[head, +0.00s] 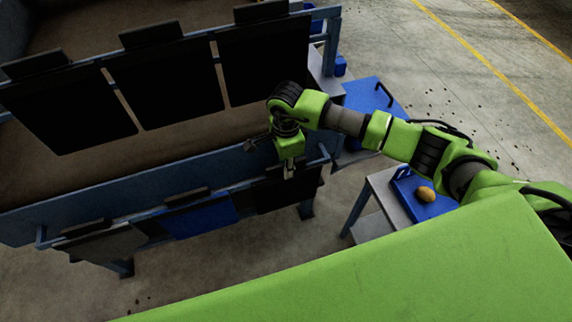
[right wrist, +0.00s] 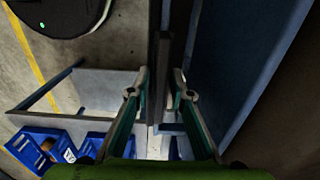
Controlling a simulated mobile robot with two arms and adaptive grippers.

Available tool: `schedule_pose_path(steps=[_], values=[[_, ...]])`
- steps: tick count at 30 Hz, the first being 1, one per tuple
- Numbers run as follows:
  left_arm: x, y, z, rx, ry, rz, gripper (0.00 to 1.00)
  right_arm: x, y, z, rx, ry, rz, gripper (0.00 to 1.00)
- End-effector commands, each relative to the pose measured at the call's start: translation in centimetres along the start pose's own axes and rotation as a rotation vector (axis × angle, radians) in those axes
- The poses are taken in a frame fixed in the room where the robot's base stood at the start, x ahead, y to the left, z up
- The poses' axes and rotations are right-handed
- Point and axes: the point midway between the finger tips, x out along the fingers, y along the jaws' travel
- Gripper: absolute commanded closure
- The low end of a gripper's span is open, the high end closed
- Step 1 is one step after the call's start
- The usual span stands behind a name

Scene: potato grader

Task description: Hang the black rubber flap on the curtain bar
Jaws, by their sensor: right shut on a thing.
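A black rubber flap (head: 285,197) is at the right end of the low front rail (head: 320,161). My right gripper (head: 289,173) reaches down to its top edge and is shut on it. In the right wrist view, the flap's dark top strip (right wrist: 162,85) runs edge-on between the fingers (right wrist: 160,98). I cannot tell whether the flap still rests on the rail. The curtain bar (head: 325,12) crosses the machine behind, with three black flaps (head: 163,85) side by side on it. My left gripper is not in view.
A blue flap (head: 203,217) and a grey flap (head: 105,243) hang left on the front rail. A blue machine wall (head: 120,193) stands between rail and curtain bar. A small table at right holds a blue tray (head: 412,208) with a potato (head: 425,194).

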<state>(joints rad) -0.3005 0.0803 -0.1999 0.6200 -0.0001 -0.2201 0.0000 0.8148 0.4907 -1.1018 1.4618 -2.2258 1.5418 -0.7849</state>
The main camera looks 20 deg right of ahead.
Motion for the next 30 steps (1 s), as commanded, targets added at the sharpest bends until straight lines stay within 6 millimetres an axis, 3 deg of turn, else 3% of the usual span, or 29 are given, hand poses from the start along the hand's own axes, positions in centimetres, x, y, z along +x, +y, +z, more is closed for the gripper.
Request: schedule_pose_path(steps=[21,30], values=[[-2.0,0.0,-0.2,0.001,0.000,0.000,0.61,-3.9,-0.4,0.1,-0.001,-0.002,-0.010,1.00],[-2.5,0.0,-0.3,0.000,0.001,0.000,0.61,-4.3,0.3,0.0,0.000,-0.001,-0.008,1.00]])
